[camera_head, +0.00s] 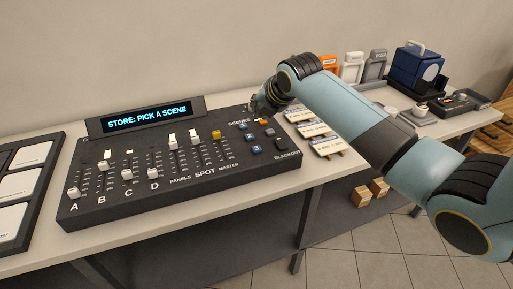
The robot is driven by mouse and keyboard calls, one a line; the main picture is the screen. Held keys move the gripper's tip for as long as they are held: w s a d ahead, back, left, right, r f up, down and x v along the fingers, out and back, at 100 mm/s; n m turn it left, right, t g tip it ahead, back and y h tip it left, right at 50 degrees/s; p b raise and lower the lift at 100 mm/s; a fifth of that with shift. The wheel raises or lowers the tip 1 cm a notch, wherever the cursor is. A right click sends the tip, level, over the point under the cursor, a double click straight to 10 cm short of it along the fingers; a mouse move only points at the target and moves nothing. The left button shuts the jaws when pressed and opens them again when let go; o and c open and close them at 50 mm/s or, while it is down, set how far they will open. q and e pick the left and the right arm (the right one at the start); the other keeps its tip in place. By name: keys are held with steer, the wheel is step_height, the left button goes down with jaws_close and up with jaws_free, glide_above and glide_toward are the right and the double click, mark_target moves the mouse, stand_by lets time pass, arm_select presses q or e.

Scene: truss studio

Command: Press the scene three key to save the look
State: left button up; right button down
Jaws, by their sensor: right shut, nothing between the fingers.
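The lighting desk (120,207) lies on the table, with sliders marked A, B, C, D, SPOT and MASTER. Its screen (150,117) reads "STORE: PICK A SCENE". Under the SCENES label at the right are several small blue keys (256,150) and an orange key (264,121). Which one is the scene three key I cannot tell; the numbers are too small to read. My right gripper (256,109) is shut and empty, over or just behind the upper scene keys. I cannot tell whether it touches one. My left gripper is not in view.
Label cards (315,129) lie right of the desk. A pad panel (24,185) lies at the left. Wooden blocks sit below the table.

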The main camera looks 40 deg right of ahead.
steer(key=shift+f, duration=0.1)
steer(key=b, duration=0.8)
glide_above(259, 147)
step_height(259, 147, down, 7)
steer(key=shift+f, duration=0.85)
steer(key=shift+f, duration=0.4)
steer(key=shift+f+b, duration=0.3)
steer(key=shift+f, duration=0.1)
stand_by(0.8)
steer(key=shift+r, duration=0.1)
steer(key=shift+r+p, duration=0.8)
steer(key=shift+p, duration=0.2)
